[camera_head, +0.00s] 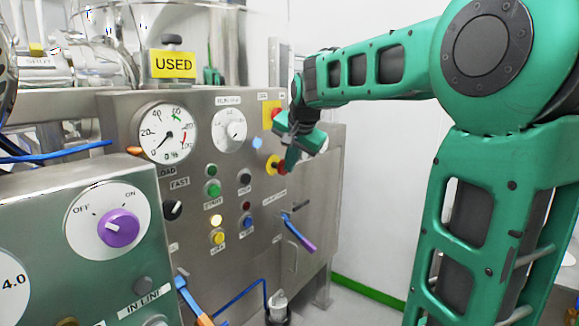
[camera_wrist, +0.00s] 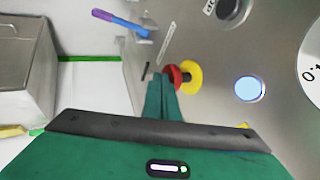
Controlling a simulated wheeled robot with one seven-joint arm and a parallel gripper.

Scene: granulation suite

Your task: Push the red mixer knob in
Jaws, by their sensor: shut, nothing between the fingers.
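In the wrist view my gripper (camera_wrist: 160,80) partly covers the knob's left edge. I cannot tell whether the fingertips touch it.
A blue button (camera_wrist: 249,88) is near the knob, and a purple-handled lever (camera_head: 299,236) is below it. Gauges, dials and coloured buttons fill the panel's left. A nearer cabinet with a purple OFF/ON knob (camera_head: 119,228) stands at front left. Floor is clear at right.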

